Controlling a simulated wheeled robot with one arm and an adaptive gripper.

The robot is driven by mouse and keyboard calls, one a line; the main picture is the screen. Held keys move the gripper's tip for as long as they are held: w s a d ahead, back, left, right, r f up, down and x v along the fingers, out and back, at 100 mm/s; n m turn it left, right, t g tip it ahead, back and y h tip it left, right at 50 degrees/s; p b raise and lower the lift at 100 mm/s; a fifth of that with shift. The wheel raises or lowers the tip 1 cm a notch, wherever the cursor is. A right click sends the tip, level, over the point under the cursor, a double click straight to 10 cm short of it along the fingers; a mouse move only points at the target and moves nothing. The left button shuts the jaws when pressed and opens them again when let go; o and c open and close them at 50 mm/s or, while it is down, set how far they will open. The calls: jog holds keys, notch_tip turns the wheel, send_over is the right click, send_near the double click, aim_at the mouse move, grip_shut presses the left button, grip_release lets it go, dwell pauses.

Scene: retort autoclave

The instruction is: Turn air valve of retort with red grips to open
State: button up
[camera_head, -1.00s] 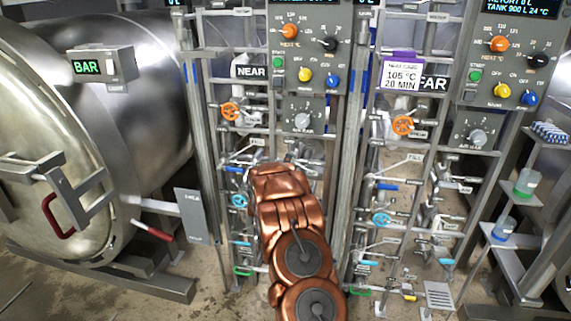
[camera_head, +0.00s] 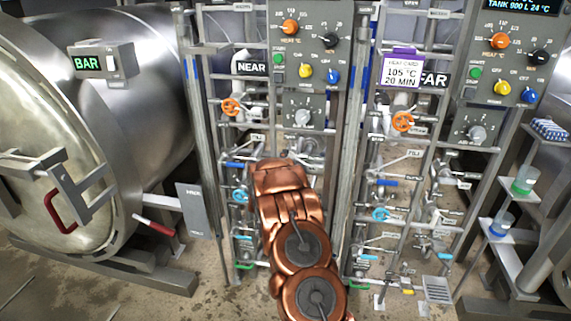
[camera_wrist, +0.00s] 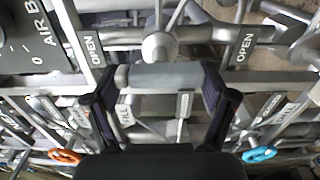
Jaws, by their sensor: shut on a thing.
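The retort (camera_head: 150,110) with a red door handle (camera_head: 59,213) and a red-gripped lever (camera_head: 153,226) lies at the left in the head view. Beside it stands the valve rack with the NEAR sign (camera_head: 251,68). My copper arm reaches into this rack and hides my gripper in the head view. In the wrist view the dark fingers of my gripper (camera_wrist: 158,82) are at both ends of a grey valve handle (camera_wrist: 165,74), shut on it. The handle lies crosswise under a round metal hub. OPEN plates (camera_wrist: 93,47) stand on both sides of it.
Orange handwheels (camera_head: 231,106) and blue handwheels (camera_head: 240,196) sit on the rack around my arm. A knob panel (camera_head: 304,112) is above. The FAR rack (camera_head: 434,79) stands close on the right. A side shelf (camera_head: 540,200) with bottles is further right.

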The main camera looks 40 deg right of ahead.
jog(key=o, duration=1)
jog(key=shift+a, duration=0.1)
jog(key=v, duration=1.2)
jog(key=shift+w, duration=0.1)
